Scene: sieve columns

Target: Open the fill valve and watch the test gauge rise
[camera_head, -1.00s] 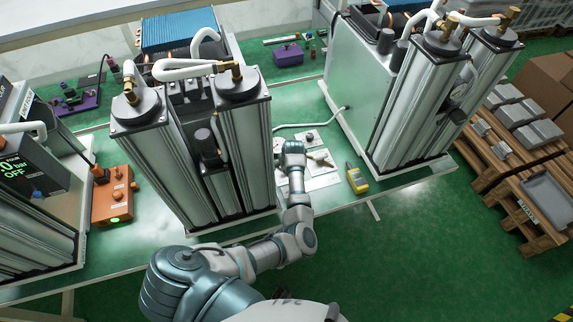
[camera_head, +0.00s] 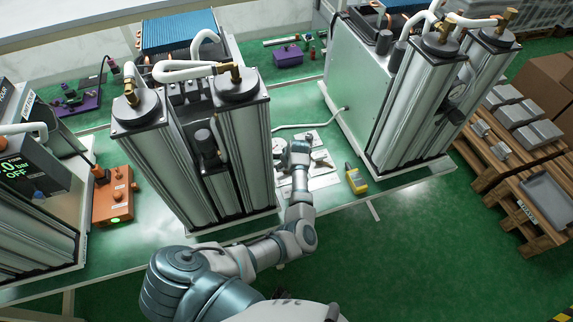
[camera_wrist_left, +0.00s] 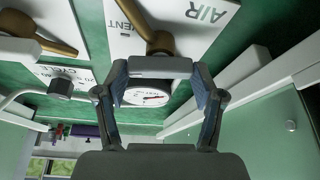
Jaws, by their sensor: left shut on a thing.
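My left gripper (camera_wrist_left: 160,72) is shut on a grey bar (camera_wrist_left: 160,67) that spans between its two fingertips. My right gripper is not in view.
A second brass lever (camera_wrist_left: 45,38) and a dark knob (camera_wrist_left: 61,88) sit at the left. Tall twin columns (camera_head: 205,150) stand close left of my arm, with another unit (camera_head: 415,110) at right. A yellow device (camera_head: 356,179) lies on the bench.

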